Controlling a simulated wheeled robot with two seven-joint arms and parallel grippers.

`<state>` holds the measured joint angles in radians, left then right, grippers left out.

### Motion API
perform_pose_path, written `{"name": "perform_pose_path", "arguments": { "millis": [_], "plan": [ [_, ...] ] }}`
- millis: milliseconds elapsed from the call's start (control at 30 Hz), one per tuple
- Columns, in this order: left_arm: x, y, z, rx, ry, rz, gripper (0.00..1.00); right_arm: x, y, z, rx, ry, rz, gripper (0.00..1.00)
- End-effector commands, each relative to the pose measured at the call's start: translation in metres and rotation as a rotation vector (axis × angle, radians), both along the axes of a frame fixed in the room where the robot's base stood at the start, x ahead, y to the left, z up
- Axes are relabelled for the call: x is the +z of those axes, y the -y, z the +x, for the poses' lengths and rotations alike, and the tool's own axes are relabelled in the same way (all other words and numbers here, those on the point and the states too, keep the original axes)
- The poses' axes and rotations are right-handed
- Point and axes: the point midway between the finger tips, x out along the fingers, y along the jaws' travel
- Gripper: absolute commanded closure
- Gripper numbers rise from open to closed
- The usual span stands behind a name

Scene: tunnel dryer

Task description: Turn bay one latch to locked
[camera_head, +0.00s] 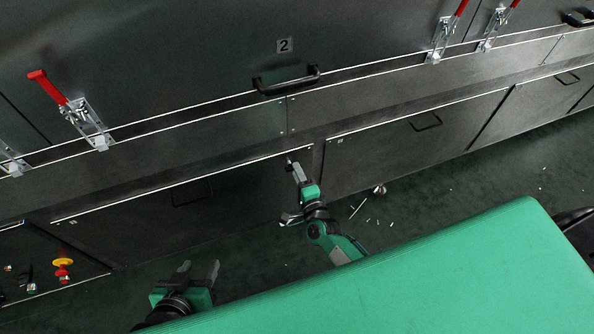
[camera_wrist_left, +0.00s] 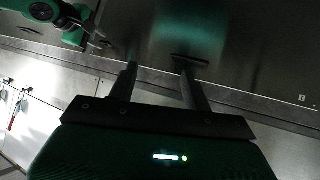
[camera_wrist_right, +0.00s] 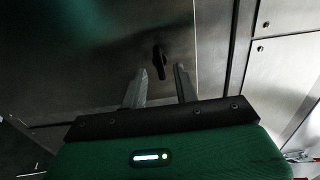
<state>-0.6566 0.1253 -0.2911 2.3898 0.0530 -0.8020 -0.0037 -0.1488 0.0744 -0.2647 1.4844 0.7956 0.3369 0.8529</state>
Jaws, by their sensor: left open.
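A small dark latch-like knob (camera_wrist_right: 159,62) stands on a dark metal panel in the right wrist view, just beyond the fingertips and roughly vertical there. I cannot tell whether it is the bay one latch; no bay one label shows. My right gripper (camera_head: 292,163) points at the lower panels in the head view. Its fingers (camera_wrist_right: 160,88) are apart and empty, with the knob ahead of the gap, and contact is not visible. My left gripper (camera_head: 199,268) is open and empty at the lower left, away from the panels.
A "2" label (camera_head: 284,46) sits above a black handle (camera_head: 287,82). Red-handled clamps (camera_head: 75,112) line the upper wall, others at the upper right (camera_head: 440,38). A yellow-and-red button (camera_head: 63,268) is at lower left. A green surface (camera_head: 430,270) fills the lower right.

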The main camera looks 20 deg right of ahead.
Motion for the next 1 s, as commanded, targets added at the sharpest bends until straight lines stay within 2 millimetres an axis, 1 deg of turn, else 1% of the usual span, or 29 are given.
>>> {"name": "perform_pose_path", "arguments": {
  "millis": [300, 400, 500, 600, 700, 800, 1000],
  "plan": [
    [0.003, -0.014, -0.004, 0.015, -0.079, 0.045, 0.51, 0.0, 0.003, -0.066, 0.0, -0.002, -0.001, 0.7],
    [0.002, -0.017, -0.006, 0.016, -0.097, 0.056, 0.51, 0.0, 0.003, -0.087, 0.0, -0.003, -0.001, 0.7],
    [0.002, -0.02, -0.007, 0.019, -0.112, 0.065, 0.51, 0.001, 0.004, -0.103, 0.001, -0.002, 0.001, 0.7],
    [0.002, -0.021, -0.008, 0.02, -0.123, 0.07, 0.51, 0.0, 0.004, -0.115, 0.0, -0.001, 0.0, 0.7],
    [0.002, -0.022, -0.008, 0.021, -0.128, 0.073, 0.51, 0.001, 0.005, -0.122, 0.0, 0.0, 0.0, 0.7],
    [0.001, -0.022, -0.009, 0.021, -0.13, 0.074, 0.51, 0.001, 0.005, -0.126, 0.0, 0.001, 0.0, 0.7],
    [0.001, -0.023, -0.009, 0.021, -0.131, 0.075, 0.51, 0.001, 0.005, -0.126, 0.0, 0.001, 0.0, 0.7]
  ]
}}
